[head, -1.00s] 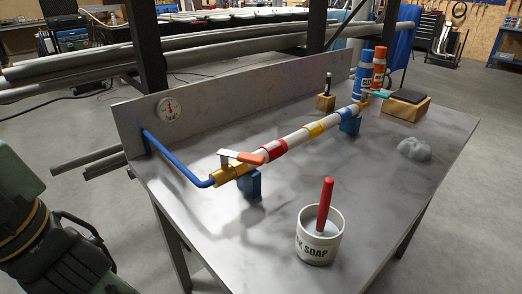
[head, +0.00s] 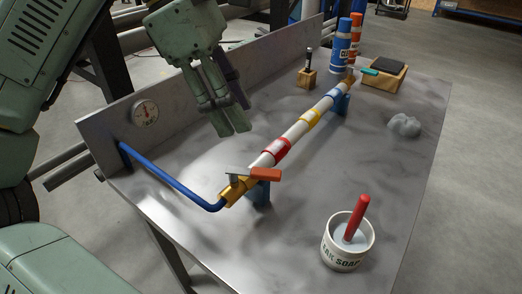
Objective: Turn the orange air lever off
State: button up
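The orange air lever (head: 266,174) sits on top of the brass valve (head: 236,190) at the near end of the white pipe (head: 300,130). Its handle points right in the picture, at an angle to the pipe, with a grey plate at its left end. My gripper (head: 234,130) hangs above the table behind the lever, pointing down, apart from lever and pipe. Its fingers overlap in this view, so I cannot tell how far they are open. I see nothing held in it.
A blue hose (head: 170,180) runs from the back panel with a round gauge (head: 146,112) to the valve. A soap cup (head: 343,258) with a red-handled tool stands at front right. Blue and orange bottles (head: 341,45) and wooden blocks stand at the far end.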

aim_at(266, 171)
jog(key=x, duration=0.7)
jog(key=p+x, duration=0.1)
jog(key=x, duration=0.2)
jog(key=shift+a+f, duration=0.1)
jog(key=shift+f, duration=0.35)
jog(key=shift+c, duration=0.2)
grip_shut()
